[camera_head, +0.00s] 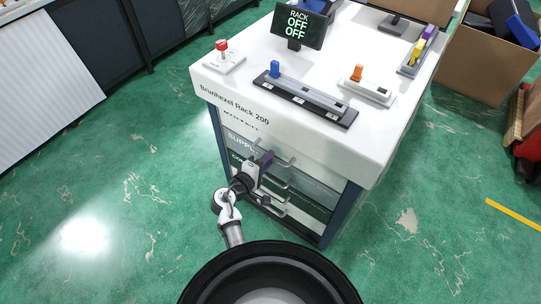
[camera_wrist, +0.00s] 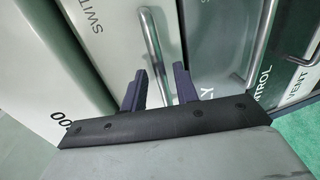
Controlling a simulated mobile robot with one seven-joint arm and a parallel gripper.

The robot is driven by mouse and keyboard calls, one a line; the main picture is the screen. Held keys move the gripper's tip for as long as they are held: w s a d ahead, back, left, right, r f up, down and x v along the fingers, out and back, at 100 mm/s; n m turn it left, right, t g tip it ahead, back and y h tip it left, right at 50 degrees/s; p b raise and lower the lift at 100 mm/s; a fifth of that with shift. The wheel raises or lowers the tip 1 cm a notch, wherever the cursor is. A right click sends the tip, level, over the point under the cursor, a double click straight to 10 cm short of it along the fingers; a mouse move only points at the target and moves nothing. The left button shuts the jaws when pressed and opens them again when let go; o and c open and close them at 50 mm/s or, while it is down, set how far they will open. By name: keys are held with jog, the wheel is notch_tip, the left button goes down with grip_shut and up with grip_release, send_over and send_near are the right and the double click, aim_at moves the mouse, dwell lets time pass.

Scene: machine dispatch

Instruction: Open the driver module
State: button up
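My gripper (camera_head: 264,162) is at the front of the white rack cabinet, by its stacked module fronts. In the wrist view its two dark fingers (camera_wrist: 158,88) are apart, with a metal bar handle (camera_wrist: 154,45) showing between them; I see no finger closed on it. That handle is on or beside the light front marked "SWIT…" (camera_wrist: 95,22). No label reading "driver" can be made out, so I cannot tell which front is the driver module. The "SUPPLY" front (camera_head: 236,140) shows in the head view, partly hidden lower down by my gripper.
The rack top (camera_head: 235,85) carries a sign reading "RACK OFF OFF" (camera_head: 299,27), a red button (camera_head: 222,46), a blue slider (camera_head: 275,69) and an orange switch (camera_head: 357,73). A second handle (camera_wrist: 260,42) is near the fingers. A cardboard box (camera_head: 475,65) stands right; green floor is clear left.

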jog(key=shift+x, duration=1.1)
grip_shut()
